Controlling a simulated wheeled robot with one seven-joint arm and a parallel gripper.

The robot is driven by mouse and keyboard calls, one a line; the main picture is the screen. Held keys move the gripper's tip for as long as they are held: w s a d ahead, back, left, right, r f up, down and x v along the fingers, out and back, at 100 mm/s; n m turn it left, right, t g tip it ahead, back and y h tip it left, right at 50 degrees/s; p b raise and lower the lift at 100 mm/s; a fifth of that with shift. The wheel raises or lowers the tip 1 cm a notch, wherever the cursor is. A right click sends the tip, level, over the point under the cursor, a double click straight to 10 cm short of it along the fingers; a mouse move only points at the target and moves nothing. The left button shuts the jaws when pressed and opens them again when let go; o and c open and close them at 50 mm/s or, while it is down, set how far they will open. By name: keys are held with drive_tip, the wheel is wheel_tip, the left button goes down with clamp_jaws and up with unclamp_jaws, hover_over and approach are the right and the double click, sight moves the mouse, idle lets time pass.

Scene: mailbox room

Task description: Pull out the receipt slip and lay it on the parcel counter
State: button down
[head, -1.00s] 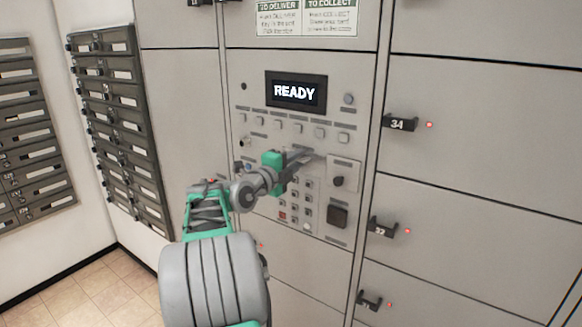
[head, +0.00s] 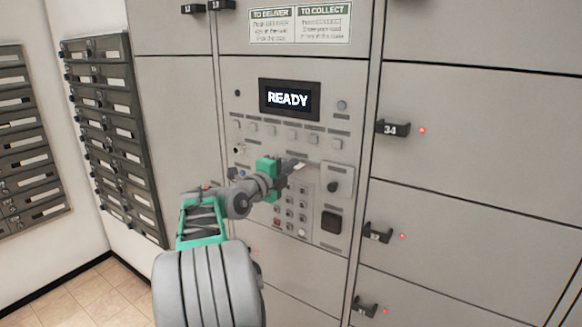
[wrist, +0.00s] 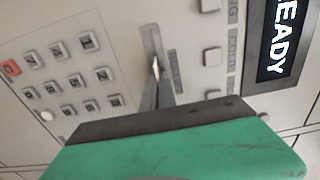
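The receipt slip (wrist: 155,67) shows as a small white piece at the printer slot on the grey locker control panel (head: 262,150). In the head view the slip (head: 300,166) is a pale sliver just past my fingertips. My gripper (wrist: 157,82), green with thin grey fingers, reaches to the panel; its fingers are close together with the slip between their tips, and they look shut on it. In the head view my gripper (head: 292,164) hides part of the panel. Most of the slip is hidden. The parcel counter is not in view.
A screen (head: 289,99) reading READY sits above a row of buttons. A keypad (head: 291,210) lies below my gripper. Locker doors with protruding handles (head: 393,128) stand at right. Dark mailboxes (head: 115,130) hang at left. Tiled floor (head: 95,295) shows at lower left.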

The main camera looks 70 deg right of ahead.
drive_tip(key=w+a+b, duration=0.1)
drive_tip(key=a+b, duration=0.7)
drive_tip(key=a, duration=0.1)
drive_tip(key=shift+w, duration=0.2)
idle(0.5)
